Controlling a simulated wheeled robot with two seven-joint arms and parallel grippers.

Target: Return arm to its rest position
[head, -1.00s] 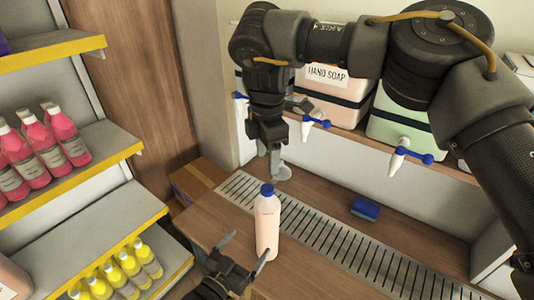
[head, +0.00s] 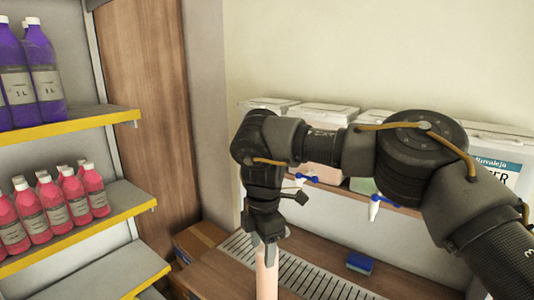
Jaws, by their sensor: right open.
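In the head view, my right arm comes in from the right and bends down at the elbow. Its gripper (head: 268,236) points down, open, in front of the upper part of a pale pink bottle (head: 266,278) at the bottom edge. The gripper hides the bottle's top, and I cannot tell whether they touch. The bottle's lower part is cut off by the frame. My left gripper is out of view.
White-lidded drums with blue-handled taps (head: 374,207) stand on a shelf behind my right arm. A blue sponge (head: 360,263) lies beside the slotted drain grate (head: 310,280). Shelves at left hold purple bottles (head: 45,72) and pink bottles (head: 78,200). A cardboard box (head: 197,243) sits below.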

